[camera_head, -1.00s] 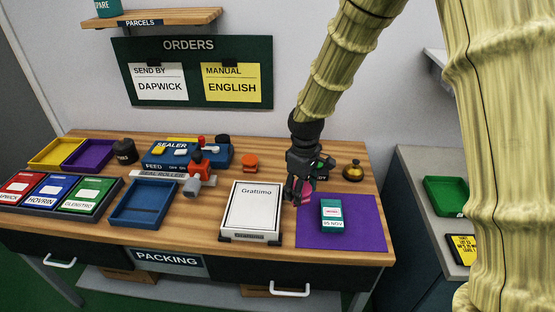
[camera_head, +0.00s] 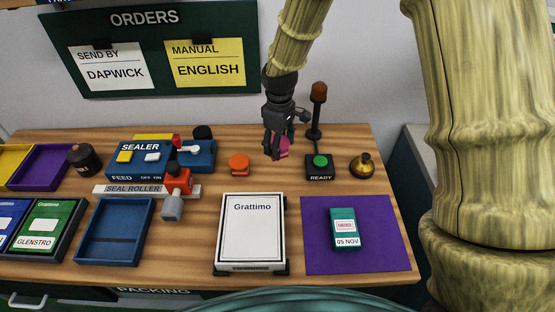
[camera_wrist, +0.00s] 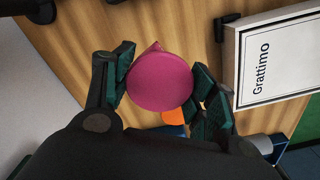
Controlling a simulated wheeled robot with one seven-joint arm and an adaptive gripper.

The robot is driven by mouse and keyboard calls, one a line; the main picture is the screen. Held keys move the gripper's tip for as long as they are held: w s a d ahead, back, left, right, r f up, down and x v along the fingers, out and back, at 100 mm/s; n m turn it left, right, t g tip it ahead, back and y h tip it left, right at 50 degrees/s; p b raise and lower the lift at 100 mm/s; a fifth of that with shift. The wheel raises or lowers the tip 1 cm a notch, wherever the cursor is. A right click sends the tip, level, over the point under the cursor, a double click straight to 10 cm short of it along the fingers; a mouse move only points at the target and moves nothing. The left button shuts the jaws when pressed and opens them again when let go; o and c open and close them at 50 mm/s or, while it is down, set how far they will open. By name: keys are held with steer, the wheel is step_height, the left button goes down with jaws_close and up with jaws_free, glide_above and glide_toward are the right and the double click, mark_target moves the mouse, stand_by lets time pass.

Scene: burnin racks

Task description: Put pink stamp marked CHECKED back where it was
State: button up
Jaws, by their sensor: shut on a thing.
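The pink stamp (camera_wrist: 161,81) is held between the dark fingers of my gripper (camera_wrist: 163,93), its round pink end facing the wrist camera. In the head view my gripper (camera_head: 276,150) hangs over the back of the table, between an orange round thing and the READY button. A bit of the pink stamp (camera_head: 283,148) shows at the fingertips. Its CHECKED marking is not visible. A teal box (camera_head: 345,229) with a red stamped mark and "05 NOV" lies on the purple mat (camera_head: 316,258).
A white Grattimo box (camera_head: 252,232) stands in front of my gripper. The orange round thing (camera_head: 239,163) is to the left. The READY button (camera_head: 320,166), a dark lamp post (camera_head: 317,110) and a brass bell (camera_head: 362,165) are to the right. The sealer (camera_head: 160,158) stands further left.

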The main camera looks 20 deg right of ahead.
steer(key=f, duration=0.2)
steer(key=w+f, duration=0.1)
steer(key=f, duration=0.1)
steer(key=shift+p, duration=0.3)
steer(key=shift+s+f, duration=0.1)
steer(key=shift+s, duration=0.3)
steer(key=shift+f, duration=0.3)
steer(key=shift+f+p, duration=0.5)
steer(key=shift+f, duration=1.15)
steer(key=shift+w+f, duration=0.1)
steer(key=shift+f, duration=0.05)
steer(key=o, duration=0.8)
steer(key=shift+r+b, duration=1.45)
steer(key=shift+r, duration=4.7)
